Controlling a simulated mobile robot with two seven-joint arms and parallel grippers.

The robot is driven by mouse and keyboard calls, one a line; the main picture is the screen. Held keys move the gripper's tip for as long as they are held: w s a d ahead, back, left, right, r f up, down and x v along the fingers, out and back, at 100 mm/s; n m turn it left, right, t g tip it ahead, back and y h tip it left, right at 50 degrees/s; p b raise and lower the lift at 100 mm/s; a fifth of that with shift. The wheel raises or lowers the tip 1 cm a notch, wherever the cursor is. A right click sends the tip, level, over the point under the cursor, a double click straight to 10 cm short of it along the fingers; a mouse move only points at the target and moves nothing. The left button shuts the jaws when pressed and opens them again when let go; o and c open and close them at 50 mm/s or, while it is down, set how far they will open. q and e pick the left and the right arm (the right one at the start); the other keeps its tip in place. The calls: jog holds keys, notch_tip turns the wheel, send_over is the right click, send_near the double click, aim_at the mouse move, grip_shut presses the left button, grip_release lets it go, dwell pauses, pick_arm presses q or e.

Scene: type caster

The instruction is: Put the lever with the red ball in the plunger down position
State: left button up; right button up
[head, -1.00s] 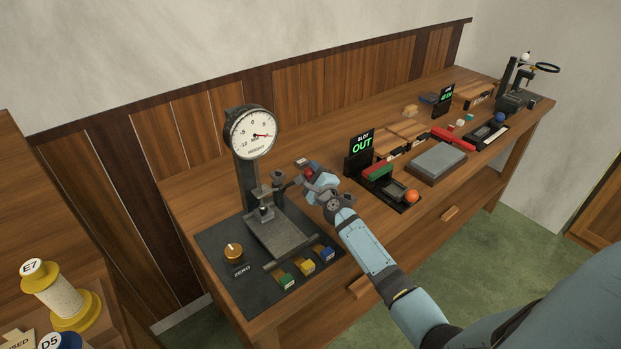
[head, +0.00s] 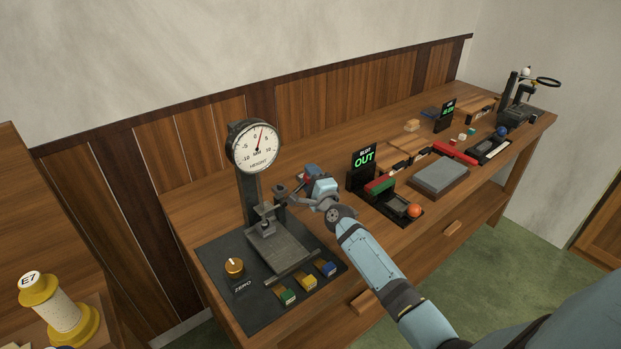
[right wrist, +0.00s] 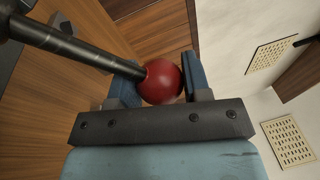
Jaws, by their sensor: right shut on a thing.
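The lever's red ball (right wrist: 161,82) sits between the fingers of my right gripper (right wrist: 158,88) in the right wrist view, which are shut on it. The dark lever rod (right wrist: 75,45) runs from the ball to the upper left. The gauge has a round white dial (head: 255,147) with a red needle pointing up, near 0. Its plunger (head: 265,215) stands over the grey metal plate (head: 280,250). My left gripper is out of view.
A brass ZERO knob (head: 234,267) and green, yellow and blue blocks (head: 308,283) lie on the dark mat (head: 225,295). A sign reading OUT (head: 364,158), an orange ball (head: 414,210) and a grey slab (head: 439,176) stand to the right on the bench.

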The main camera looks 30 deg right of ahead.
jog(key=o, duration=1.3)
jog(key=shift+r, duration=0.1)
jog(key=s, duration=0.4)
jog(key=s+a+f, duration=0.1)
jog(key=s, duration=0.4)
jog(key=s+f+b, duration=0.1)
jog(key=s, duration=0.3)
jog(key=shift+s+a, duration=0.35)
